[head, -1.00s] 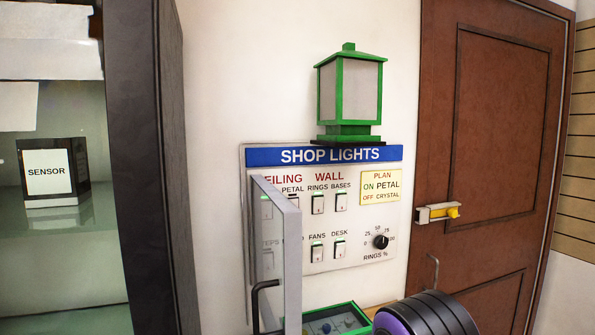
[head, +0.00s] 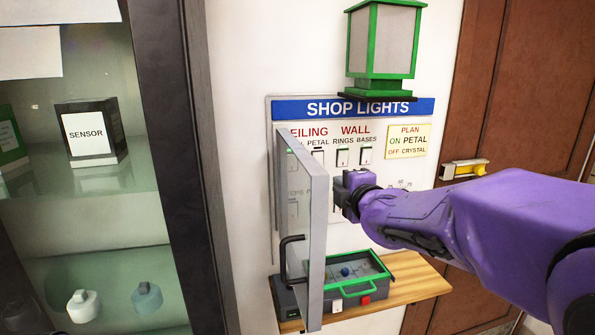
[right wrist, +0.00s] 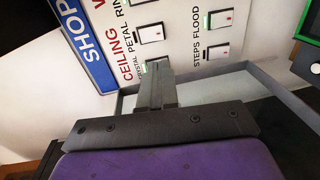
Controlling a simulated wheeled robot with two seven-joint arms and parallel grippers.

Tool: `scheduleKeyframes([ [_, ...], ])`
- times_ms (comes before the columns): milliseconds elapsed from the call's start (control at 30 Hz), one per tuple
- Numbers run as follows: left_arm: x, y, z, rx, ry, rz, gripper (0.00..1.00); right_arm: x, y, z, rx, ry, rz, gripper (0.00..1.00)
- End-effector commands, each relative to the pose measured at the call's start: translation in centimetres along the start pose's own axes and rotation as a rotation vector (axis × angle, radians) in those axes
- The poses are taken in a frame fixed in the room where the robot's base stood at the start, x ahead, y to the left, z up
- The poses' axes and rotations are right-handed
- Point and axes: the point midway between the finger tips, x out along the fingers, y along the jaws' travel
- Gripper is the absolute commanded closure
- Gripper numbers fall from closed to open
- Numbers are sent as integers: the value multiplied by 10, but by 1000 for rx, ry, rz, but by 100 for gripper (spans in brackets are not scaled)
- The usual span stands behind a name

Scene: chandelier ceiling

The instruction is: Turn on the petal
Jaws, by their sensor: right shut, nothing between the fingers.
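The PETAL switch (head: 317,157) is a white rocker in the CEILING group of the shop lights panel (head: 356,107). My right gripper (head: 341,192) is in front of the panel, beside the open cover. In the wrist view its shut, empty fingers (right wrist: 157,78) point at the panel, overlapping the CRYSTAL switch position below PETAL. I cannot tell whether they touch it. My left gripper is not in view.
A grey hinged cover (head: 318,235) with a black handle (head: 288,262) stands swung out left of my gripper. A plan card (head: 408,141) reads ON PETAL, OFF CRYSTAL. A green-edged case (head: 378,283) sits on a wooden shelf below. A green lantern (head: 385,42) is above.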

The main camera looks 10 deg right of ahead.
Motion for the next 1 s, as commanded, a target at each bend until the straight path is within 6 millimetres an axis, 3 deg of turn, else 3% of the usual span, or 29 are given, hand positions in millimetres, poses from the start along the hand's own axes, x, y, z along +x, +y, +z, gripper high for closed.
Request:
scheduleKeyframes([
  [267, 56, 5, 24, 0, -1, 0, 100, 31, -14, -1, 5, 3, 2, 100],
  [567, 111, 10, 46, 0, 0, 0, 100, 49, -12, 0, 6, 1, 3, 100],
  [633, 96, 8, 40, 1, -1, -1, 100, 59, 2, 0, 4, 0, -3, 100],
  [1000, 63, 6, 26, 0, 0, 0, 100, 125, 3, 1, 5, -1, -2, 100],
])
